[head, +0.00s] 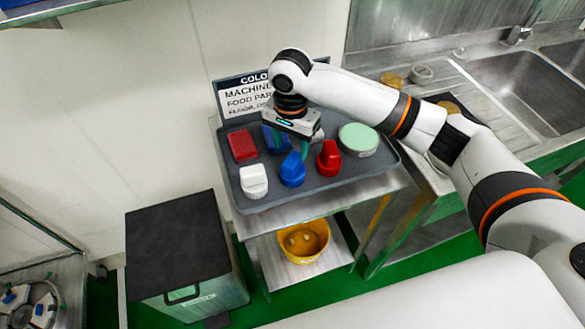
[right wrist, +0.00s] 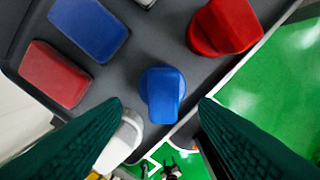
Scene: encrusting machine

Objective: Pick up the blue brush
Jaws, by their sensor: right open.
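The blue brush (head: 292,171), a rounded piece with a raised grip, stands on the grey tray (head: 245,203) between a white brush (head: 253,181) and a red brush (head: 329,158). My right gripper (head: 290,143) is above the tray, just behind the blue brush in the head view. In the right wrist view the blue brush (right wrist: 162,93) shows between and beyond the two dark green fingers, which are apart and empty. No contact with the brush shows. My left gripper is not in view.
A red pad (head: 242,146) and a blue pad (right wrist: 88,28) lie at the tray's back, the blue one partly behind my gripper in the head view. A round pale green-topped item (head: 359,138) sits at the tray's right. A sign (head: 240,98) stands behind.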

